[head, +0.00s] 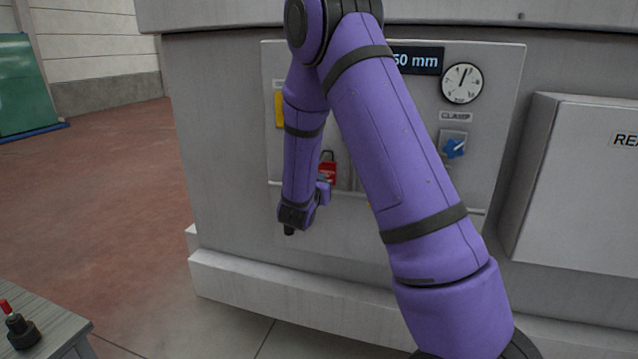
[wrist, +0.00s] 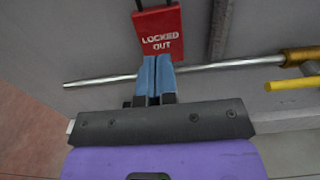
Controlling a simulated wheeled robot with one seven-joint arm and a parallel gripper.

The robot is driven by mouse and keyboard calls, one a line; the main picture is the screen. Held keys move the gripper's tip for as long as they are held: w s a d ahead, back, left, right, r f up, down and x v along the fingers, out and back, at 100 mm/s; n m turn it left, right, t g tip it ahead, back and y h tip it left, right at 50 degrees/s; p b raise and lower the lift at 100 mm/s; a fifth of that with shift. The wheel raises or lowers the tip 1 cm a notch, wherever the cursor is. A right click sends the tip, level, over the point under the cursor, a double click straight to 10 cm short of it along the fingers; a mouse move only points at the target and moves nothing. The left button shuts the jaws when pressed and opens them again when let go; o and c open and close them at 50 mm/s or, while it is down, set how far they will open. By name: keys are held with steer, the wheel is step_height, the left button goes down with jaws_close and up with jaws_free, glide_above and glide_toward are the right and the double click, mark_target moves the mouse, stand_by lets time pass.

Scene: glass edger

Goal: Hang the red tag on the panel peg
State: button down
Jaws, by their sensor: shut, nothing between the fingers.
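The red tag (head: 327,173) hangs upright against the grey machine panel (head: 400,165), partly behind my arm in the head view. In the wrist view the red tag (wrist: 161,32) reads "LOCKED OUT" and has a dark shackle at its top. What the shackle hangs from is out of frame there and cannot be made out in the head view. My gripper (wrist: 154,62) has its blue fingers closed together just below the tag's lower edge, with nothing between them. I cannot tell whether they touch the tag.
A metal rod (wrist: 100,81) runs across behind the fingers, with a brass fitting (wrist: 300,56) and a yellow bar (wrist: 293,84) at right. The panel carries a gauge (head: 462,83) and a blue clamp knob (head: 454,148). A grey box (head: 580,190) juts out at right.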

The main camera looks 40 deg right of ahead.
mark_target(327, 172)
steer(key=shift+x, duration=2.75)
steer(key=shift+v, duration=1.55)
stand_by(1.9)
steer(key=v, duration=0.7)
stand_by(0.5)
stand_by(0.4)
